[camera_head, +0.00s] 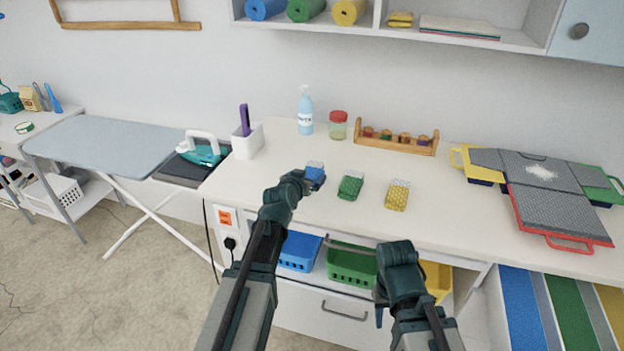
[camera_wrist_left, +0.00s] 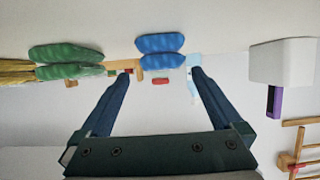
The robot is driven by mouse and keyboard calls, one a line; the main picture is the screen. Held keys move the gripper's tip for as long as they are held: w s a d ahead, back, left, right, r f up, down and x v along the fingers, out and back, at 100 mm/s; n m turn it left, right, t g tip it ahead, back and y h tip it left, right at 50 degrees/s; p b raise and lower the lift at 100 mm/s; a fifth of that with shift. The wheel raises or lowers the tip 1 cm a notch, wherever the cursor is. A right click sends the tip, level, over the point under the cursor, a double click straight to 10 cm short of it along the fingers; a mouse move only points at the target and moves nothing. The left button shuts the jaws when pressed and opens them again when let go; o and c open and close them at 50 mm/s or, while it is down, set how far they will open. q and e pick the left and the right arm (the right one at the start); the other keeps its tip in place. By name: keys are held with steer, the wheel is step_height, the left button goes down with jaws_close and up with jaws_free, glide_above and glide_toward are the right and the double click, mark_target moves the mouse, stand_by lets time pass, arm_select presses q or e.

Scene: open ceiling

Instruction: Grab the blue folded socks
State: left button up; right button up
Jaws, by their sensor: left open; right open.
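The blue folded socks (camera_head: 315,172) lie on the white table near its front edge, left of the green folded socks (camera_head: 350,186) and the yellow folded socks (camera_head: 397,194). My left gripper (camera_head: 304,183) is open just in front of the blue socks and partly covers them. In the left wrist view, the blue socks (camera_wrist_left: 160,52) show ahead of the gap between the open fingers (camera_wrist_left: 163,75); I cannot tell if they touch. My right gripper (camera_head: 379,316) is open and empty, low in front of the table; its fingers are mostly hidden.
Blue, green and yellow baskets sit under the tabletop.

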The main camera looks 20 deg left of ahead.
mark_target(311, 171)
arm_select(q)
steer(key=shift+b+x, duration=0.95)
steer(key=shift+x, duration=1.7)
steer(key=shift+s+a+r, duration=0.1)
steer(key=shift+r, duration=0.05)
arm_select(e)
steer(key=shift+f, duration=0.85)
arm_select(q)
steer(key=c, duration=1.3)
steer(key=shift+r, duration=0.1)
